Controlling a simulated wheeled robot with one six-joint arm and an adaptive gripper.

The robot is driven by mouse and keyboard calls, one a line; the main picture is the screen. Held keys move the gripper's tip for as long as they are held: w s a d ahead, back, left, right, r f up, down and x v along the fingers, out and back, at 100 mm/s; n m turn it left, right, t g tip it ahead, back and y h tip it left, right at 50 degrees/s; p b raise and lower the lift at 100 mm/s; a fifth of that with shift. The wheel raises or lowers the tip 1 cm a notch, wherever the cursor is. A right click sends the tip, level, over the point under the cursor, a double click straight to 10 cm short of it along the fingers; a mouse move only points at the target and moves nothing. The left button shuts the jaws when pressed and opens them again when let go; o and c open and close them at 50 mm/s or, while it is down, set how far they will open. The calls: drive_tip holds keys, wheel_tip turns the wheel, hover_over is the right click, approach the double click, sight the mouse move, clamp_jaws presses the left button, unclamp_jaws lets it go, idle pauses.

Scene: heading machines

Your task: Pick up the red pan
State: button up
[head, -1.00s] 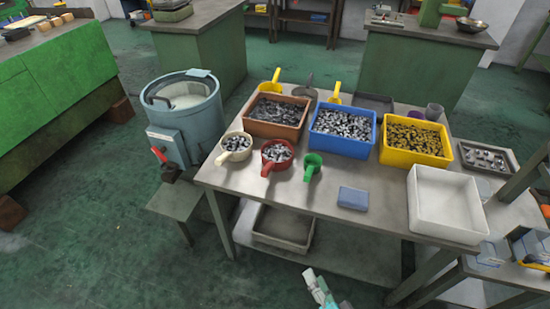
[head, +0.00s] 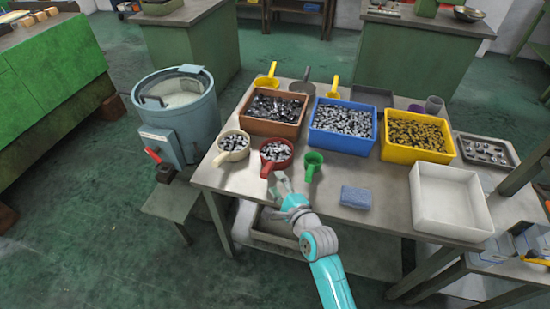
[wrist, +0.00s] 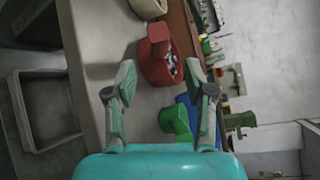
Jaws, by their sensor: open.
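The red pan (head: 277,152) stands on the grey table near its front edge, filled with small metal parts, its handle pointing toward the front. My gripper (head: 283,181) is open and empty at the table's front edge, just in front of the pan's handle. In the wrist view the two fingers of my gripper (wrist: 160,78) are spread wide, with the pan beyond and between them. No contact with the pan shows.
A cream pan (head: 232,146) stands left of the red pan, and a green scoop (head: 313,163) close on its right. Behind are a brown bin (head: 268,128) and a blue bin (head: 343,143). A blue sponge (head: 356,197) lies to the right, with bare tabletop around it.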

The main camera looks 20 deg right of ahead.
sight(267, 169)
drive_tip(key=shift+w+a+f, duration=0.15)
drive_tip(key=shift+w+f, duration=0.05)
drive_tip(key=shift+w, duration=1.2)
drive_tip(key=shift+w+a+f, duration=0.2)
drive_tip(key=shift+w+f, duration=0.05)
drive_tip(key=shift+w, duration=1.1)
drive_tip(key=shift+w+a+f, duration=0.15)
drive_tip(key=shift+w+f, duration=0.05)
drive_tip(key=shift+w, duration=1.2)
clamp_jaws()
